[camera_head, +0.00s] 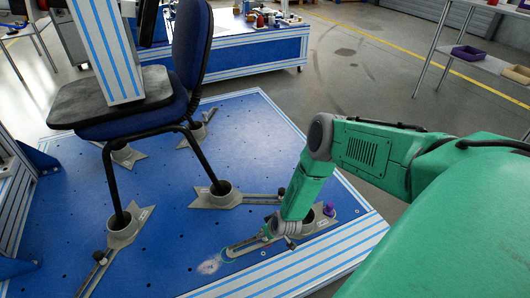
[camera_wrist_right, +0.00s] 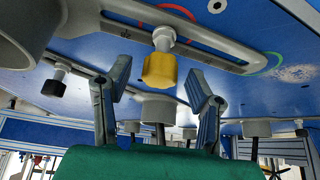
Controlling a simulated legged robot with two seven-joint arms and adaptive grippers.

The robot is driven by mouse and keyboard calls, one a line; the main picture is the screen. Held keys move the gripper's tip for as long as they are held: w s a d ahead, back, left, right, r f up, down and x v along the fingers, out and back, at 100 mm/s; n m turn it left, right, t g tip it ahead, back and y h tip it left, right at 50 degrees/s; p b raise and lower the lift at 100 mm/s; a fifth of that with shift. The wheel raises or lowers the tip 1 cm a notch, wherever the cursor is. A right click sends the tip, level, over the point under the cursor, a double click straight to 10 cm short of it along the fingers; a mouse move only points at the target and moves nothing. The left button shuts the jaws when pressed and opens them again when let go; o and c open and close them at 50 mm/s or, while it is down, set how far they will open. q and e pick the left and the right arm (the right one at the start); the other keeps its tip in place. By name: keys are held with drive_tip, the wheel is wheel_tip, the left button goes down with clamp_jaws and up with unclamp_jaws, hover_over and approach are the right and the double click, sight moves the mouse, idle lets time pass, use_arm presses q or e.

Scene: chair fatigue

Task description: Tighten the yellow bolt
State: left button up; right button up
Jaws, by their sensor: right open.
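The yellow bolt (camera_wrist_right: 160,68) shows in the right wrist view, set in the slot of a grey clamp bar (camera_wrist_right: 210,47) on the blue plate. My right gripper (camera_wrist_right: 158,78) is open, with one finger on each side of the bolt and a visible gap to both. In the head view my green right arm reaches down to a grey clamp (camera_head: 243,244) at the plate's front edge. The bolt is hidden there, and the fingers are hard to make out. My left gripper is in neither view.
A dark blue chair (camera_head: 190,45) stands on the blue plate (camera_head: 160,222), its legs in grey cup clamps (camera_head: 223,193). A purple knob (camera_head: 328,209) is close to my right forearm. A workbench (camera_head: 262,48) stands behind; floor lies open at right.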

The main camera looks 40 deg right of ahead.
drive_tip(key=shift+w+f, duration=0.2)
drive_tip(key=shift+f, duration=0.2)
drive_tip(key=shift+d+n+y, duration=0.1)
drive_tip(key=shift+n+y, duration=1)
drive_tip(key=shift+n, duration=0.9)
drive_tip(key=shift+r, duration=0.1)
